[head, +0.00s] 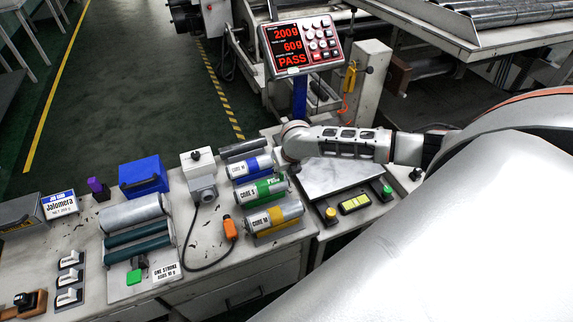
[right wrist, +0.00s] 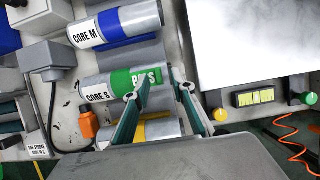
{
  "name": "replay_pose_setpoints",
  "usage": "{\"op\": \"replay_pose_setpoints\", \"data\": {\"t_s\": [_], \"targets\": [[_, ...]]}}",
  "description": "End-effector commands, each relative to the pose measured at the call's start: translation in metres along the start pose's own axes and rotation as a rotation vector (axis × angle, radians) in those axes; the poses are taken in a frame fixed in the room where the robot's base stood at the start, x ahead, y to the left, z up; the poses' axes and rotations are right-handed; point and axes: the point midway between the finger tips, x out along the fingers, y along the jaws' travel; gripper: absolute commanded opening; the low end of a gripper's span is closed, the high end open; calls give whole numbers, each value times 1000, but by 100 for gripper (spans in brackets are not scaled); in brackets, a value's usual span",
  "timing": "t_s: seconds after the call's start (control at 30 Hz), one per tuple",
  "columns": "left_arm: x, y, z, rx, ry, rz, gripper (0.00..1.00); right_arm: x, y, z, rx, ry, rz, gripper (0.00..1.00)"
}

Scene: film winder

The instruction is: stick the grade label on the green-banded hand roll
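The green-banded hand roll (head: 259,190) marked CORE S lies on the bench between a blue-banded and a yellow-banded roll. It also shows in the right wrist view (right wrist: 92,89). My right gripper (right wrist: 160,79) is open above the roll's right part, fingers apart on both sides of the label. Whether the fingertips touch the roll cannot be told. My left gripper is not in view.
The blue-banded roll (head: 249,167) lies behind and the yellow-banded roll (head: 274,217) in front. A pale plate (head: 345,176) with buttons is to the right. A display (head: 300,46) reads 200g, 60g and PASS. An orange-tipped cable (head: 230,229) lies left of the rolls.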

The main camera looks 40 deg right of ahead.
Motion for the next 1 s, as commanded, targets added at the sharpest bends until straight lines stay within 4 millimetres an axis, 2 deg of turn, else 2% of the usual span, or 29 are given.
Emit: {"op": "replay_pose_setpoints", "data": {"t_s": [0.3,0.5,0.7,0.93,1.0], "targets": [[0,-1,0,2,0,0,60,-64,-1,0,-3,-2,-1,25],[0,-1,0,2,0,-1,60,-92,0,0,-2,0,0,25],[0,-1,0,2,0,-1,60,-102,0,-1,-1,2,-1,25],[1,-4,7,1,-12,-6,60,-102,0,-1,-1,2,-1,25],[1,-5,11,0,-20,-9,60,-96,13,-10,41,4,28,25]]}}
